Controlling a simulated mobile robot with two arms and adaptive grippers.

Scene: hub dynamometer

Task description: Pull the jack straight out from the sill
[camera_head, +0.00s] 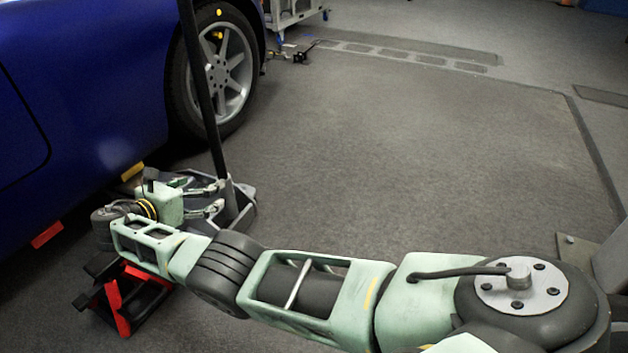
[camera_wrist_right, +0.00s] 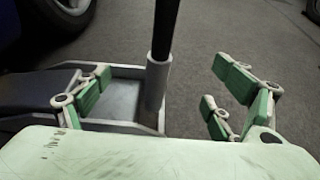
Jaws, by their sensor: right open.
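The jack is a low grey floor jack (camera_head: 244,205) with a long black handle (camera_head: 203,90) that stands up from a grey socket, leaning slightly. It sits beside the blue car (camera_head: 75,100), close to the sill; its far end is hidden behind my right arm. My right gripper (camera_head: 217,198) is open at the handle's base. In the right wrist view, the handle (camera_wrist_right: 166,40) and its socket (camera_wrist_right: 157,90) stand between the spread fingers, with clear gaps on both sides. The jack's tray-like frame (camera_wrist_right: 112,97) shows below. My left gripper is not in view.
A red and black stand (camera_head: 115,305) is on the floor under my right forearm, partly hidden. A red tab (camera_head: 47,235) and a yellow tab (camera_head: 132,171) show along the car's lower edge. The wheel (camera_head: 222,70) stands behind the handle. The floor to the right is clear.

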